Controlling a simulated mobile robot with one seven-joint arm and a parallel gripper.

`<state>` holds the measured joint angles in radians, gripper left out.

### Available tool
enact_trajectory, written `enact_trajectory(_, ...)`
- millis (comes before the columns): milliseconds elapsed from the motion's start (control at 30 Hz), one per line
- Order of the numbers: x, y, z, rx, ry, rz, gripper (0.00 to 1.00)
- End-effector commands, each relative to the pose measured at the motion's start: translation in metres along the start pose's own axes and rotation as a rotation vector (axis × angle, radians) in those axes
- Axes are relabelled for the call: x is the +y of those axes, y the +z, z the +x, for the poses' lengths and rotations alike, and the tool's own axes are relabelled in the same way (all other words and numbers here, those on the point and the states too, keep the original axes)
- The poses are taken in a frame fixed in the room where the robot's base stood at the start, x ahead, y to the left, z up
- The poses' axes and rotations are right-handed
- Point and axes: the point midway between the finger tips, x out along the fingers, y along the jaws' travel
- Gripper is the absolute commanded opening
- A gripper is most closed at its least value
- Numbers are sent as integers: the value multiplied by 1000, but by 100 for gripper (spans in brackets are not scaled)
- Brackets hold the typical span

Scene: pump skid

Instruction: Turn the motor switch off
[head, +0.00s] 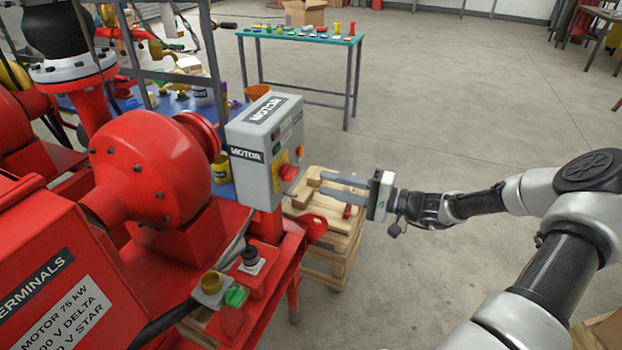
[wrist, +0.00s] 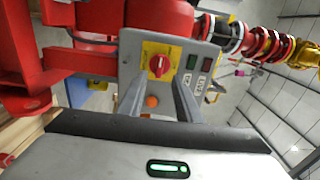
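The grey motor switch box (head: 258,170), labelled MOTOR on its top and side, stands beside the red motor. On its front is a red rotary switch (head: 289,172) on a yellow plate. In the wrist view the red switch (wrist: 158,66) faces the camera, upper middle, unobstructed. My gripper (head: 321,183) is to the right of the box in the head view, its fingers pointing at the front face. The fingers are apart with nothing held. In the wrist view the two fingers (wrist: 160,82) reach toward the switch from below, apart from it as far as I can tell.
A wooden pallet stack (head: 330,235) stands below my gripper. A green-topped table (head: 310,37) with small parts is behind. The floor on the right is open.

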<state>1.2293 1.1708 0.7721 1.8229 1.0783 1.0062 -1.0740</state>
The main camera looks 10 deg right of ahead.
Motion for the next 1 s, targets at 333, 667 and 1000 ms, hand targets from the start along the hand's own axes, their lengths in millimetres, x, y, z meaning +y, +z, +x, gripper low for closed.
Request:
enact_trajectory(333, 0, -1, -74, 3, 1, 0, 31)
enact_trajectory(667, 0, 0, -92, -1, 0, 0, 31)
enact_trajectory(1000, 0, 0, -91, -1, 0, 0, 31)
